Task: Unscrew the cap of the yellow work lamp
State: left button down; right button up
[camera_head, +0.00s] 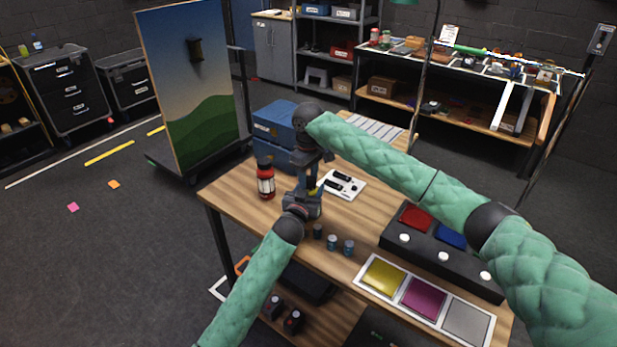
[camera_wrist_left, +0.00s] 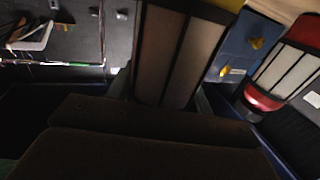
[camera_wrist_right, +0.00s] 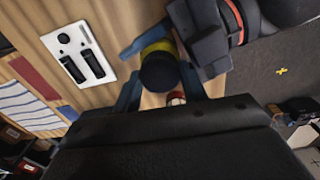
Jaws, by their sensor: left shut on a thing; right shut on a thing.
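The yellow work lamp is mostly hidden between my grippers in the head view, where a bit of yellow (camera_head: 312,189) shows. In the left wrist view its framed body (camera_wrist_left: 172,60) stands between the fingers. My left gripper (camera_head: 303,203) is shut on this body. My right gripper (camera_head: 309,166) reaches down from above and is shut on the lamp's dark cap (camera_wrist_right: 160,72), with a finger on each side. A yellow band (camera_wrist_right: 157,46) shows beside the cap in the right wrist view. I cannot tell whether the cap is loose.
A red lamp (camera_head: 265,181) stands close by on the wooden table (camera_head: 235,192). A white plate with two black cells (camera_head: 341,185) lies behind the grippers. Several small cylinders (camera_head: 332,242), a button box (camera_head: 425,250) and a colour-tile panel (camera_head: 424,298) lie nearer. Blue bins (camera_head: 275,125) stand behind.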

pick_arm(q)
jog(key=shift+s, duration=0.1)
pick_arm(e)
jog(key=n, duration=0.5)
jog(key=shift+r+n, duration=0.1)
jog(key=shift+n, duration=0.3)
jog(key=n, duration=0.5)
jog(key=shift+w+d+n, duration=0.1)
jog(key=shift+n, duration=0.2)
jog(key=n, duration=0.5)
jog(key=shift+n, duration=0.4)
jog(key=n, duration=0.5)
jog(key=shift+n, duration=0.3)
pick_arm(q)
jog(key=shift+f, duration=0.1)
pick_arm(e)
jog(key=shift+r, duration=0.45)
jog(key=shift+r, duration=0.35)
jog(key=shift+r, duration=0.45)
